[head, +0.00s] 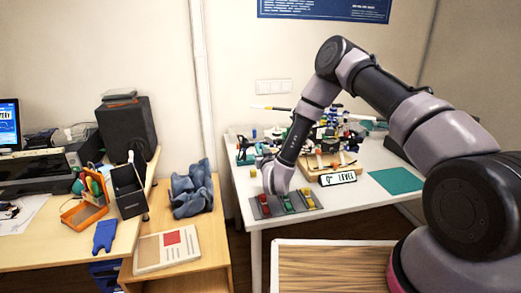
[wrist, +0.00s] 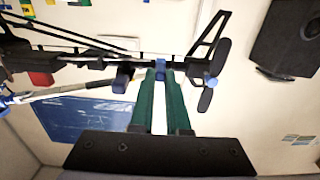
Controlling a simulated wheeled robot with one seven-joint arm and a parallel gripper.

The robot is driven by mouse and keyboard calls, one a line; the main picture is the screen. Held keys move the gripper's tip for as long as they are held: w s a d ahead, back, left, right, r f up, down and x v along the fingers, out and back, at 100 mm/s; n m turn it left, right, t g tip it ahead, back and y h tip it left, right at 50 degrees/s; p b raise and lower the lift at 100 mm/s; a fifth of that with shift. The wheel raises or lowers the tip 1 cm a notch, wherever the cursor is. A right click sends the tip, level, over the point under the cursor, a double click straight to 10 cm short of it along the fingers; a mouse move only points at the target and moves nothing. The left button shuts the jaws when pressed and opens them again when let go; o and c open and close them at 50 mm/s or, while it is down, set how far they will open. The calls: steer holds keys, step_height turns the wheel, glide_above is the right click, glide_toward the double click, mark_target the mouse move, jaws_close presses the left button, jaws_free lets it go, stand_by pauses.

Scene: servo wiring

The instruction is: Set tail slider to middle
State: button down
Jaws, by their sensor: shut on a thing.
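A dark slider panel (head: 299,210) lies near the front left edge of the white table, with red (head: 264,210), green (head: 288,205) and yellow (head: 308,201) parts on it. I cannot read which slider is the tail one. In the head view my wrist is just behind and above the panel's left part and hides my fingers. In the wrist view my gripper (wrist: 160,74) has two green fingers, closed together at the tips around a small blue piece (wrist: 160,67). A black model frame with a propeller (wrist: 205,98) runs behind the tips.
A wooden stand with a cluttered model (head: 330,140) and a "9° LEVEL" sign (head: 338,179) stand behind the panel. A teal mat (head: 397,180) lies to the right. A striped wooden surface (head: 330,270) is in front.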

steer(key=shift+d, duration=0.1)
steer(key=shift+w+d, duration=0.1)
steer(key=shift+d, duration=0.2)
steer(key=c, duration=0.9)
jaws_free()
steer(key=shift+a, duration=0.1)
